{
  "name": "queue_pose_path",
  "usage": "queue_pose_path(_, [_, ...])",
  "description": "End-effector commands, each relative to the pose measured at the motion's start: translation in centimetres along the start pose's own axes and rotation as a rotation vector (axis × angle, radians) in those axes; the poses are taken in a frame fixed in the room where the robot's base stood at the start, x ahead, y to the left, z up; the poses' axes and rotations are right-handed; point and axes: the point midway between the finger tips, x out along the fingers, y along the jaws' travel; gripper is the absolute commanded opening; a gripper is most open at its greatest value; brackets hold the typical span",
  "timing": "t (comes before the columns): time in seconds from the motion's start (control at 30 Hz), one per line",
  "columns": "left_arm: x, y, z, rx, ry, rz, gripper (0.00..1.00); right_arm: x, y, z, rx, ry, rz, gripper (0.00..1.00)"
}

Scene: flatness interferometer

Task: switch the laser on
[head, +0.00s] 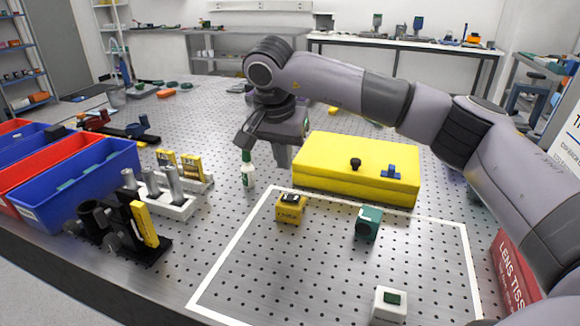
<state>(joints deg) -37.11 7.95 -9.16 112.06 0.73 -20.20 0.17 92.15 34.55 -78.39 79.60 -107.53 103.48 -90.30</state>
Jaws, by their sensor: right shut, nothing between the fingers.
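A small yellow box (289,211) stands on the perforated table, inside the white outline. It has a dark switch-like part (291,198) on top and dark lettering, too small to read surely, on its front. I cannot tell the switch's position. A teal block (369,222) with a dark round face stands to its right. My right gripper (283,163) points down, shut and empty, above and behind the small yellow box and apart from it. My left gripper is out of view.
A white block (390,306) is at the front. Blue and red bins (75,187) and optical mounts (120,225) crowd the left.

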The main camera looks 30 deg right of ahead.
Motion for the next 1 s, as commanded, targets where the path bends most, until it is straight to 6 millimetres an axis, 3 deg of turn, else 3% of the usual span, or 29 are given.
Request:
queue_pose_path(0.2, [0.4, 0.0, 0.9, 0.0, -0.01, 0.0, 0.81, -4.5, -0.7, 0.1, -0.001, 0.001, -0.003, 0.0])
queue_pose_path(0.4, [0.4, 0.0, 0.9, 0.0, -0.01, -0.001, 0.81, -6.5, -0.9, 0.1, -0.001, -0.001, 0.0, 0.0])
queue_pose_path(1.0, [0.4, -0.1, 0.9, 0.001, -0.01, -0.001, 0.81, -6.8, -0.9, 0.1, -0.001, -0.001, 0.0, 0.0])
